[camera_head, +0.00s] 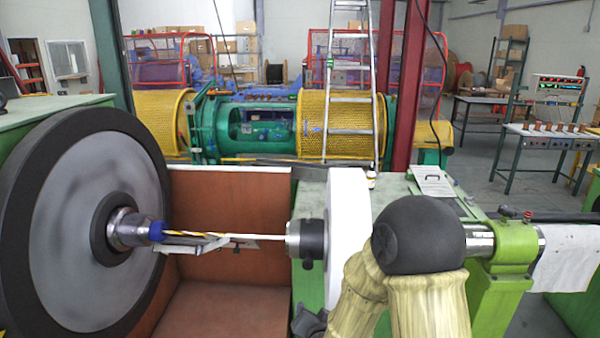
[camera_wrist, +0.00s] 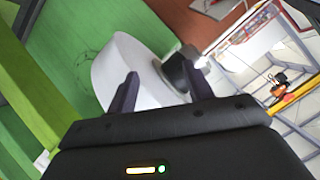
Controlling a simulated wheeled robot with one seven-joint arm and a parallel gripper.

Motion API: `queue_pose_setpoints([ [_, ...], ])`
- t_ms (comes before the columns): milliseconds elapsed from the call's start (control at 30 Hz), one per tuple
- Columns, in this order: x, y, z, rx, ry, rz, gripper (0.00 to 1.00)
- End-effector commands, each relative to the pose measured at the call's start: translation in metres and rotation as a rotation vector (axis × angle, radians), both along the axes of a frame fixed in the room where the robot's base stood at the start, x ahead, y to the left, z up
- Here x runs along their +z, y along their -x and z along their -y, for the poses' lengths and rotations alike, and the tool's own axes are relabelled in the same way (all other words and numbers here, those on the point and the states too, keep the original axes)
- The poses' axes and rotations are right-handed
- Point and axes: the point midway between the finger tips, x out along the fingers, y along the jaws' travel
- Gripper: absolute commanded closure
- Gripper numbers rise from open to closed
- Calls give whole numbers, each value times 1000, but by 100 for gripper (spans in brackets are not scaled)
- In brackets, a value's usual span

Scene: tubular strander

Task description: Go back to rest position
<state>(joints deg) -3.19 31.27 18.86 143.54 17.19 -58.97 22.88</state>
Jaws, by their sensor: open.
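My gripper (camera_wrist: 160,72) shows in the wrist view with two dark fingers spread apart. No object is visibly held between them. Beyond the fingers are a white disc (camera_wrist: 112,70) and a dark cylindrical hub (camera_wrist: 175,72); I cannot tell how far the fingers are from them. In the head view the white disc (camera_head: 347,230) and dark hub (camera_head: 305,240) are on the right of the machine's bay. I cannot make out the gripper clearly in the head view.
A large dark-rimmed wheel (camera_head: 60,220) stands at the left. A thin rod (camera_head: 205,234) with a blue end spans from its hub to the dark hub. A green bracket (camera_head: 515,255) stands at the right. Behind are yellow mesh drums (camera_head: 340,125) and a ladder (camera_head: 350,100).

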Motion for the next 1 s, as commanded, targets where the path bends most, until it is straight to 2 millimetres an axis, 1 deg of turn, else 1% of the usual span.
queue_pose_setpoints([
  [33, 3, 4, 6, 21, 34, -36, 49],
  [167, 3, 19, 21, 83, 122, -154, 49],
  [367, 6, 54, 49, 175, 249, -343, 49],
  [567, 14, 101, 82, 262, 356, -538, 49],
  [700, 22, 139, 104, 320, 413, -676, 49],
  [800, 27, 162, 115, 353, 436, -753, 49],
  [900, 30, 174, 122, 371, 447, -795, 49],
  [1000, 30, 178, 123, 377, 449, -809, 49],
])
